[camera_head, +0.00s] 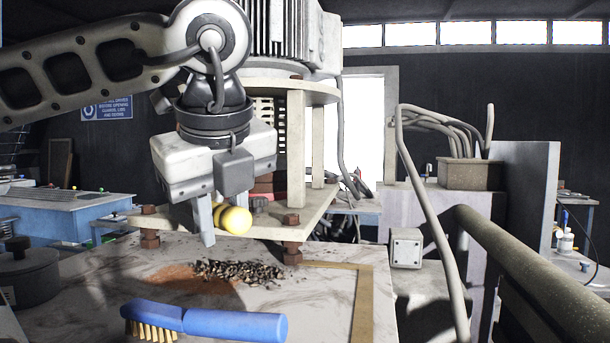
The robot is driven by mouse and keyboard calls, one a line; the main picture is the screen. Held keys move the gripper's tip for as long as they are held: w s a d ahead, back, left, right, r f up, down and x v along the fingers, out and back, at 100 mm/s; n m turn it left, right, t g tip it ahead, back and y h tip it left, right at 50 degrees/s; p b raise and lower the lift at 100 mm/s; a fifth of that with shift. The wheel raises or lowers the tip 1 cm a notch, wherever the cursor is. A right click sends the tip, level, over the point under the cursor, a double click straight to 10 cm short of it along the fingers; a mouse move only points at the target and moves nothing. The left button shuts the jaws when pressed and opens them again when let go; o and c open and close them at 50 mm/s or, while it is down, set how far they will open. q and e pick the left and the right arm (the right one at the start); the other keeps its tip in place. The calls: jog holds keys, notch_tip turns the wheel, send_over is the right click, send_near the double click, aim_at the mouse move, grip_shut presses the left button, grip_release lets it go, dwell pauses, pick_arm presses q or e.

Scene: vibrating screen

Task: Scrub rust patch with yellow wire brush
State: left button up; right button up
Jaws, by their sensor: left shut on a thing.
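My left gripper (228,217) hangs over the worktop, fingers pointing down, shut on a yellow rounded handle (236,220). I take this for the yellow wire brush, seen nearly end-on; its bristles are hidden. The rust patch (178,276) is a reddish-brown stain on the pale marbled worktop, below the gripper and slightly left. There is a clear gap between the held handle and the worktop. My right gripper is not in view.
A blue-handled brush with yellow bristles (235,324) lies at the front. Dark loose bits (240,271) lie beside the rust. A machine plate on bolts (291,240) stands just behind. A lidded grey pot (30,275) stands left, a pipe rail (520,265) right.

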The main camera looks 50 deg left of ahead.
pick_arm(q)
jog(key=s+a+f+n, duration=0.1)
jog(key=s+a+f+n+g+p, duration=0.1)
jog(key=a+f, duration=0.1)
jog(key=shift+s+a+f, duration=0.1)
jog(key=shift+s+a, duration=0.05)
jog(key=shift+s, duration=0.1)
jog(key=shift+f, duration=0.1)
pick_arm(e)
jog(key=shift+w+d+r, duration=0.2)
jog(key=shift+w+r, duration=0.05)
